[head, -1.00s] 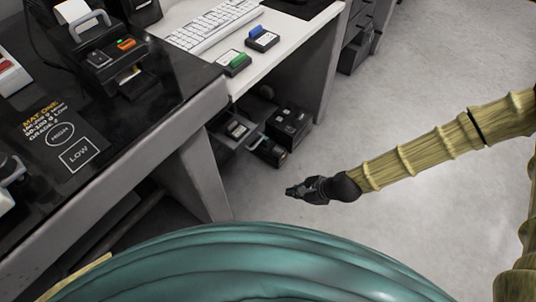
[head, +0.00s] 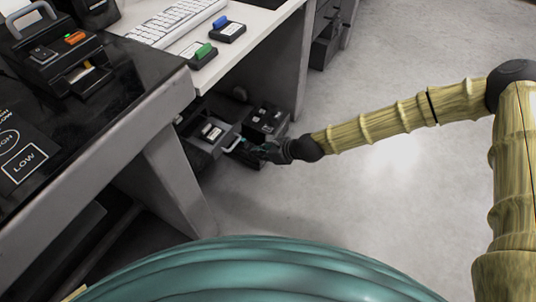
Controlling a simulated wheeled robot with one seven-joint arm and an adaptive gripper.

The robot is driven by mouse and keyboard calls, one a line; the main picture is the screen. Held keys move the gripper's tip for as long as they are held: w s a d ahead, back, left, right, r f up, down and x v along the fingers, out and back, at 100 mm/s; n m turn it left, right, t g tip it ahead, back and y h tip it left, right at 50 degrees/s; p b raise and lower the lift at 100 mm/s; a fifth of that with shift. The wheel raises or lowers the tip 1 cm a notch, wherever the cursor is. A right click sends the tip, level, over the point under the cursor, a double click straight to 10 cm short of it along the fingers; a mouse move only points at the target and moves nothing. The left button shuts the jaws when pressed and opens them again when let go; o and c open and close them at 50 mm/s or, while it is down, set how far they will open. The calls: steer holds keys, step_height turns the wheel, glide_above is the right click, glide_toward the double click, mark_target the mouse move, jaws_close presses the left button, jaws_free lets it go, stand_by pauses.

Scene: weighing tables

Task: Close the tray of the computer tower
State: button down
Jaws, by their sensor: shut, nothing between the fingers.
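Under the white desk stands a dark unit that seems to be the computer tower (head: 262,121); which box belongs to it is hard to tell in the shade. A grey tray (head: 224,129) with a pale label and a light curved handle sticks out beside it, so it looks open. My gripper (head: 243,147) is shut and empty, low under the desk edge, at or very close to the tray's handle. Contact cannot be told. My gripper hides part of the dark unit's lower front.
The floor (head: 390,190) at right is clear.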

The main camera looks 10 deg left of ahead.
steer(key=w+a+f+b, duration=0.1)
steer(key=w+a+b, duration=0.1)
steer(key=a, duration=0.3)
steer(key=shift+a, duration=0.4)
